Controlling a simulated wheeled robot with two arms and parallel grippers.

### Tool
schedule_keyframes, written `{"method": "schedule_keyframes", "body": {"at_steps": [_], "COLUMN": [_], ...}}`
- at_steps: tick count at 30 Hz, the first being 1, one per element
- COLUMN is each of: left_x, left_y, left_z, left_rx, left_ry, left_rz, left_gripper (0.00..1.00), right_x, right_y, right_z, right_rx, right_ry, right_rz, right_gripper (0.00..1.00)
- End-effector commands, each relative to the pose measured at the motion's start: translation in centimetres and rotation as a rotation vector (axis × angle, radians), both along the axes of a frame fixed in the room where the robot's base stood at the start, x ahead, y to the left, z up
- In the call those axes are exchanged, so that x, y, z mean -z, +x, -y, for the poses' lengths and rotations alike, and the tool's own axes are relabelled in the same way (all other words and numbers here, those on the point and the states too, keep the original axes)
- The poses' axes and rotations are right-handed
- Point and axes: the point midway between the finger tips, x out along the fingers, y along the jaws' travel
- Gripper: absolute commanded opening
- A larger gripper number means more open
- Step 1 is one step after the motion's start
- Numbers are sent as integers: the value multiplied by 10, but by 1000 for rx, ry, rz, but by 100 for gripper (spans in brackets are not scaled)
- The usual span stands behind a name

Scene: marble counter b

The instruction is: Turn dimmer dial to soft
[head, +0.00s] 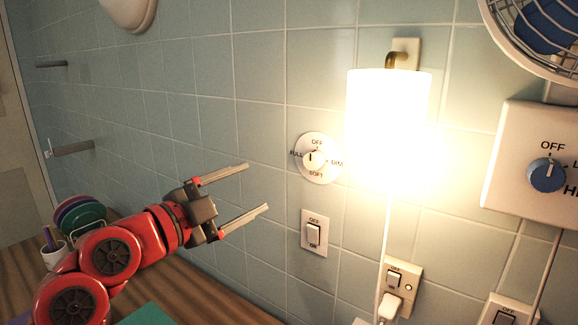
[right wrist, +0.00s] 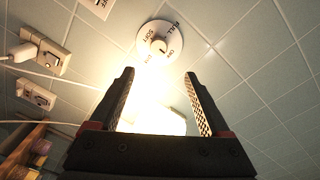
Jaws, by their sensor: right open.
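The dimmer dial (head: 314,159) is a round white plate with a small knob on the tiled wall. Its labels read OFF at the top, FULL at the left, DIM at the right and SOFT at the bottom. A short dark mark shows on the knob, but I cannot tell for sure which label it points to. My right gripper (head: 257,186) is open and empty, left of the dial and apart from it. In the right wrist view the dial (right wrist: 160,42) lies beyond the open fingertips (right wrist: 159,73). My left gripper is not in view.
A brightly lit wall lamp (head: 388,120) hangs right of the dial. A switch (head: 313,233) sits below the dial; a socket with a plug (head: 391,304) is lower right. A fan (head: 545,30) and a control box with a blue knob (head: 547,174) are at the right. Dishes (head: 80,215) stand lower left.

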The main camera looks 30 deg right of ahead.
Motion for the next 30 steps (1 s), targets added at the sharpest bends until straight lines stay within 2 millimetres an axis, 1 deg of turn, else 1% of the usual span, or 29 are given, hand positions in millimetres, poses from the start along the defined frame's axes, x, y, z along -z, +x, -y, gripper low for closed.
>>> {"method": "schedule_keyframes", "body": {"at_steps": [5, 12, 18, 21, 24, 30], "left_x": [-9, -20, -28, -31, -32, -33], "left_y": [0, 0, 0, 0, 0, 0], "left_z": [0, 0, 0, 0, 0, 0], "left_rx": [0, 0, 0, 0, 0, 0], "left_ry": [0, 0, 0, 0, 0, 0], "left_rz": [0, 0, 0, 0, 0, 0], "left_gripper": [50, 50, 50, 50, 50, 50], "right_x": [-2, -3, -1, -1, -1, 0], "right_y": [10, 27, 40, 45, 49, 51], "right_z": [34, 90, 130, 144, 152, 158], "right_rx": [9, 11, 10, 9, 7, 5], "right_ry": [-1, -1, -1, -3, -2, -2], "right_rz": [0, 0, -1, 0, 0, 1], "right_gripper": [81, 81, 81, 81, 81, 81]}}
